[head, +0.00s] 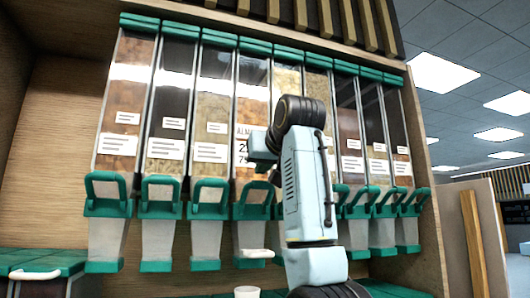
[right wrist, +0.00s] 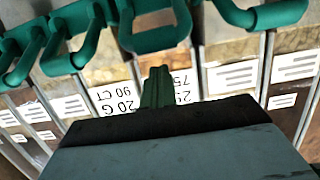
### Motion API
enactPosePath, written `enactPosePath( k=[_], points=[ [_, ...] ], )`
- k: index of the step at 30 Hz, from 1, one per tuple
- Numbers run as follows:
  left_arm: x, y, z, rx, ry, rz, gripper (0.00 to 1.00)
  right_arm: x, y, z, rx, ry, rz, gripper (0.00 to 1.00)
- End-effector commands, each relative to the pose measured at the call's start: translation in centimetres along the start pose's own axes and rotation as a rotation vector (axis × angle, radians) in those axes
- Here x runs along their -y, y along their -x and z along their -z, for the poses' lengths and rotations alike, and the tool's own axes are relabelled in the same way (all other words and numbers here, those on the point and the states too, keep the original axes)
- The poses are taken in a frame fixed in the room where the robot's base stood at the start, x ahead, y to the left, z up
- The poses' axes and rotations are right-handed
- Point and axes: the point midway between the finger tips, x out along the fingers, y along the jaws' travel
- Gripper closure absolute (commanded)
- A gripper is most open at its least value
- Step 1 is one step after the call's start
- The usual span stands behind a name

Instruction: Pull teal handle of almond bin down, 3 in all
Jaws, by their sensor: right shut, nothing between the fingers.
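The almond bin (head: 251,105) is a tall clear dispenser in the wall row, its label partly covered by my right arm. Its teal loop handle (head: 252,208) is at the bin's lower front, upright, its right side partly hidden by my arm. A teal loop, apparently this handle, shows upside down at the top of the right wrist view (right wrist: 155,40). My right gripper (head: 262,157) is shut and empty in front of the label, above the handle. Its fingertips (right wrist: 157,75) lie close to the loop; contact cannot be told. My left gripper is not in view.
Several similar bins with teal handles (head: 160,205) stand close on both sides. A white piece (head: 256,254) shows at the almond bin's outlet, and a white cup (head: 247,292) is below it. Teal-lidded containers (head: 40,262) stand at lower left.

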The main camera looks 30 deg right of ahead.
Motion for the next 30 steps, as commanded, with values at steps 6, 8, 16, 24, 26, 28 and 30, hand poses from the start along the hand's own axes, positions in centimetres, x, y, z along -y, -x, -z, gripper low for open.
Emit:
enactPosePath(
  k=[6,8,16,24,26,28,30],
  points=[
    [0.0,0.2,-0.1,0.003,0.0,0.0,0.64,0.0,0.5,-1.4,0.0,0.0,0.0,1.0],
    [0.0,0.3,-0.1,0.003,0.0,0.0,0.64,0.0,0.6,-1.6,0.0,0.0,0.0,1.0],
    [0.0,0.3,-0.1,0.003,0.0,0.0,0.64,0.0,0.7,-1.8,0.0,0.0,0.0,1.0],
    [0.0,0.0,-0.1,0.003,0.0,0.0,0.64,0.0,0.7,-1.9,-0.01,0.0,0.0,1.0],
    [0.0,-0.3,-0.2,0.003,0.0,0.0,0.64,0.0,0.7,-2.0,-0.023,0.0,0.0,1.0],
    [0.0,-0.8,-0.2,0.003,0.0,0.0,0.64,0.0,0.7,-2.3,-0.049,0.0,0.0,1.0],
    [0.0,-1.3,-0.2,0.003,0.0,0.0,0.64,0.0,0.8,-2.5,-0.078,0.0,0.0,1.0]
  ],
)
